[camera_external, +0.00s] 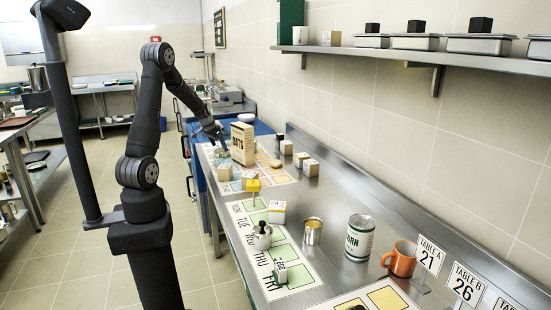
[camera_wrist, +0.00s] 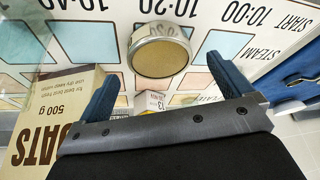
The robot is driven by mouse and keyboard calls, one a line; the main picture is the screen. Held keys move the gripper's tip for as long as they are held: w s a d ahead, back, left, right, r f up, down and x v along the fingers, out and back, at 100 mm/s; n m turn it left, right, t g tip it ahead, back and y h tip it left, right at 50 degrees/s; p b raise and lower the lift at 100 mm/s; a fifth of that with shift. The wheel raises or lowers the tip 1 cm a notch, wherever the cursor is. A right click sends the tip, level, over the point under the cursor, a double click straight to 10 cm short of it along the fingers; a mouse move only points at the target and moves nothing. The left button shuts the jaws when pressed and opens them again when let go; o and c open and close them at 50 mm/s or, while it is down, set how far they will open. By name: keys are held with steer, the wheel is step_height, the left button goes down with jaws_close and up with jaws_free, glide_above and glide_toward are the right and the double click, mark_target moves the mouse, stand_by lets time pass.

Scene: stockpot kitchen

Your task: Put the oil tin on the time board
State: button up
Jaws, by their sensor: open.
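The time board (camera_wrist: 100,35), printed with clock times, lies beneath my gripper in the wrist view. Its far-end position shows in the external view (camera_external: 285,178). A round, metal-rimmed thing with a tan top (camera_wrist: 160,52) stands on it, beyond the fingertips. No oil label is readable. A short metal tin with a yellowish top (camera_external: 312,231) stands on the bench between the weekday board and the corn can; I cannot tell whether it is the oil tin. My gripper (camera_external: 220,142) is open beside the oats box (camera_external: 243,143). In the wrist view my gripper (camera_wrist: 160,78) holds nothing between its fingers.
The oats box also stands close at the left in the wrist view (camera_wrist: 50,120). Several small boxes (camera_external: 310,167) stand around the time board. The corn can (camera_external: 359,238), orange mug (camera_external: 400,259) and number signs are nearer.

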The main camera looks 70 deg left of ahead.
steer(key=v, duration=0.8)
steer(key=shift+r, duration=0.3)
steer(key=shift+d+f, duration=0.1)
steer(key=x, duration=1.2)
steer(key=shift+s, duration=0.1)
